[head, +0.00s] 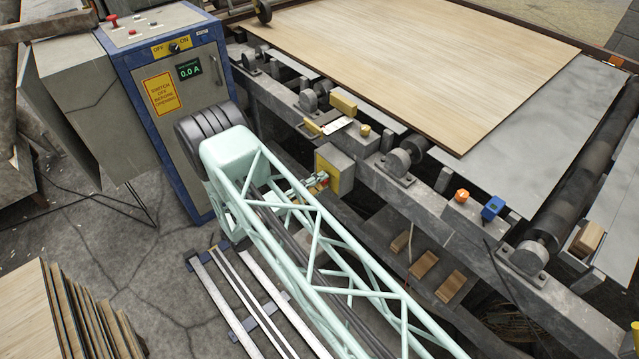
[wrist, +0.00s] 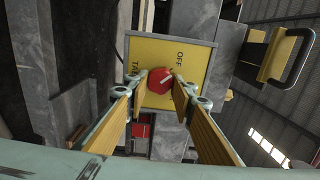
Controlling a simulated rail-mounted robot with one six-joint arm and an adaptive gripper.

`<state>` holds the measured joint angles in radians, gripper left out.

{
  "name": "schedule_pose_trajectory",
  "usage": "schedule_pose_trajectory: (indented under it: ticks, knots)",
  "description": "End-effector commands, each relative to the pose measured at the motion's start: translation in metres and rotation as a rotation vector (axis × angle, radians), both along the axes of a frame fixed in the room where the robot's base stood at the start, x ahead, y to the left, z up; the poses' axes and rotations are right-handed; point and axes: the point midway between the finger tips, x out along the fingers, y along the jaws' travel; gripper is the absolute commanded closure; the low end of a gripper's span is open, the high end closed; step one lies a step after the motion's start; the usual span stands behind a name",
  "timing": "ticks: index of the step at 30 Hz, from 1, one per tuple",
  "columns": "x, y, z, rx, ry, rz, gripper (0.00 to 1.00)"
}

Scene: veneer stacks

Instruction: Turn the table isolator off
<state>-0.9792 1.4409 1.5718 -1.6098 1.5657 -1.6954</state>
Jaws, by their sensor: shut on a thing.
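The table isolator (head: 345,167) is a yellow-fronted box on the side of the machine frame. In the wrist view its yellow plate (wrist: 203,52) carries the word OFF and part of a word starting TA. The red round knob (wrist: 160,86) has a white mark slanting to the upper right, roughly toward OFF; I cannot tell its exact setting. My gripper (wrist: 161,78) is shut on the knob, one yellow-padded finger on each side. In the head view my gripper (head: 313,186) is at the box front, and the knob is mostly hidden there.
A blue and grey cabinet (head: 210,90) with an OFF/ON switch, a 0.0 A display and a warning sign stands behind my arm. A veneer sheet (head: 430,60) lies on the roller table. Veneer stacks (head: 30,315) stand at front left. Rails lie on the floor.

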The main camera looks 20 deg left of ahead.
Motion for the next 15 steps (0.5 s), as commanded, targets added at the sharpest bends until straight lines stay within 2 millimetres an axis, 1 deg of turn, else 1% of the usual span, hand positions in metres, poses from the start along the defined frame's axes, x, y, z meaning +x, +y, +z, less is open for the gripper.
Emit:
schedule_pose_trajectory:
  ticks: [14, 15]
  knots:
    - [-0.0003, -0.0001, -0.0003, -0.018, 0.011, 0.000, 0.87]
    - [-0.0003, -0.0001, -0.0003, -0.018, 0.011, 0.000, 0.76]
